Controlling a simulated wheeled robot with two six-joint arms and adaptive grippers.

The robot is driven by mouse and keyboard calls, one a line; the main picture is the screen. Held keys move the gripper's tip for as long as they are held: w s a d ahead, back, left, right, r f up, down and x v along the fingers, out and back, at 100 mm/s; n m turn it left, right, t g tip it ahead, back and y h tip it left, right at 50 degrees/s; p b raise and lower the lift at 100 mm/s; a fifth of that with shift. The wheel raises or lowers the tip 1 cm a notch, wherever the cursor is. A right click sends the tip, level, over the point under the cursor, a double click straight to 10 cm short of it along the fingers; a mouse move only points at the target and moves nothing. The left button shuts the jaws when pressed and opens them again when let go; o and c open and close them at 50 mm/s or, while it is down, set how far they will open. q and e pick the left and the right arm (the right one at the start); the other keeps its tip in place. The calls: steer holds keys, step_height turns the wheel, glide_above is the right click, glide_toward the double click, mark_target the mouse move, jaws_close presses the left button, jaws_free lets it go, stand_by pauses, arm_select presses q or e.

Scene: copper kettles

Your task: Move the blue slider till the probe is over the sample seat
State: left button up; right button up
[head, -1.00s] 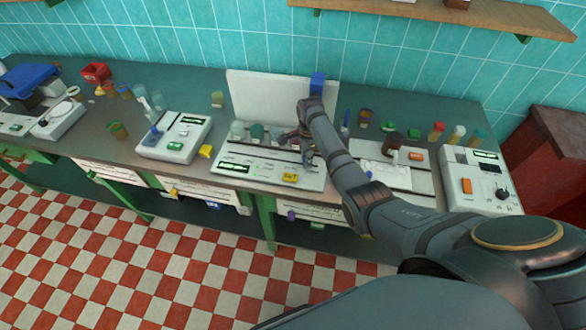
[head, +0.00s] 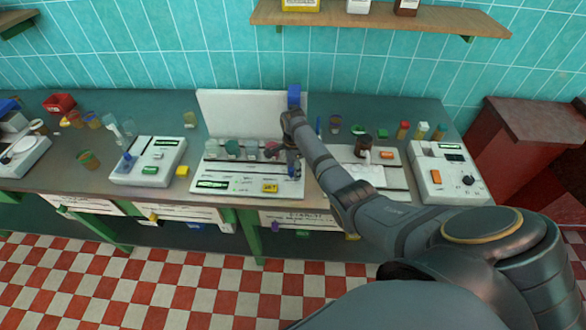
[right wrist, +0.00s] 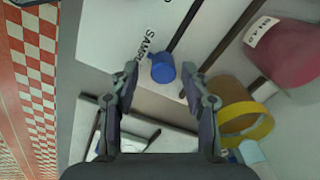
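A small blue knob (right wrist: 162,67), which looks like the slider's, stands in the right wrist view at the end of a dark slot in a white plate (right wrist: 120,30). Lettering starting "SAMPL" is beside it. My right gripper (right wrist: 155,82) is open, its fingers apart on either side of the knob's near side, with nothing held. In the head view my right gripper (head: 293,165) is over the right part of a white instrument (head: 225,187); the knob is hidden or too small there. I cannot make out the probe or the sample seat. My left gripper is out of view.
A white back panel (head: 245,115) with a blue block (head: 294,95) stands behind the instrument. Other white devices stand left (head: 150,160) and right (head: 440,170).

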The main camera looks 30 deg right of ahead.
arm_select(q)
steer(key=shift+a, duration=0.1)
arm_select(e)
steer(key=shift+w+r, duration=0.1)
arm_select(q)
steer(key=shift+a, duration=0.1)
arm_select(e)
step_height(320, 180, up, 12)
stand_by(0.5)
